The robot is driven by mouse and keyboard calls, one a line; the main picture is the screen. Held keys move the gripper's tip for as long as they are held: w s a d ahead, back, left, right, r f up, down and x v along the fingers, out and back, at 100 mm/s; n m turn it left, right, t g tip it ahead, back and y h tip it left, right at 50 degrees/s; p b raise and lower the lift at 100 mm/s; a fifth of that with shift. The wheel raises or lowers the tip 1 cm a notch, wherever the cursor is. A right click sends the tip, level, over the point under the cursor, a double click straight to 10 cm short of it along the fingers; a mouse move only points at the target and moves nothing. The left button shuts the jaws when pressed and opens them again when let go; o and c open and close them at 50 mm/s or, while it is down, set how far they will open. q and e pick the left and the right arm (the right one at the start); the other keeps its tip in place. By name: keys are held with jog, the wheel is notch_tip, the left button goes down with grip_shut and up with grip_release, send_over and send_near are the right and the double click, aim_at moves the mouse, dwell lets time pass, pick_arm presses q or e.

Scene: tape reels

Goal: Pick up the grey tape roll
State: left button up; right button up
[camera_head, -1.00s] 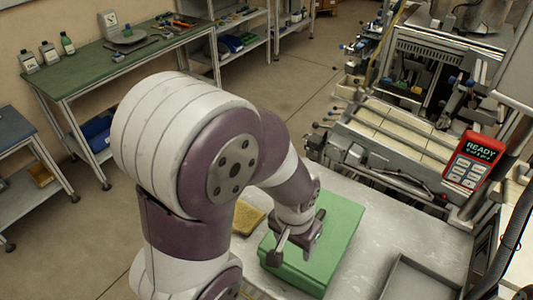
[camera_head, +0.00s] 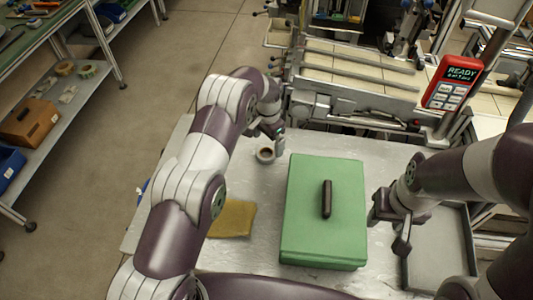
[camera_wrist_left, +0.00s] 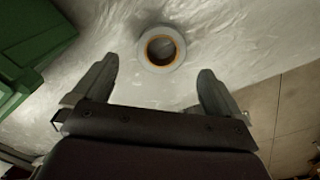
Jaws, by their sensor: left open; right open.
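The grey tape roll (camera_head: 266,160) lies flat on the metal table, left of the green box's far end. In the left wrist view the roll (camera_wrist_left: 141,50) shows as a grey ring with an orange inner core, just beyond the space between the fingertips. My left gripper (camera_head: 276,138) is beside the roll; in its wrist view the gripper (camera_wrist_left: 157,72) is open, its fingers apart and empty. My right gripper (camera_head: 388,228) is open at the right side of the green box, away from the roll.
A green box (camera_head: 313,230) with a dark handle stands mid-table. A yellowish cloth or pad (camera_head: 232,218) lies left of it. A grey tray (camera_head: 425,272) is at the right. A machine with rails (camera_head: 350,85) and a red display (camera_head: 453,82) stand behind the table.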

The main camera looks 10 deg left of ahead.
aim_at(266, 150)
pick_arm(q)
jog(key=f, duration=0.1)
jog(key=f+p, duration=0.1)
jog(key=f, duration=0.2)
jog(key=shift+s+a+p, duration=0.3)
jog(key=shift+s+p, duration=0.05)
jog(key=shift+p, duration=0.05)
jog(key=shift+w+f, duration=0.15)
jog(key=shift+f, duration=0.35)
jog(key=c, duration=1.1)
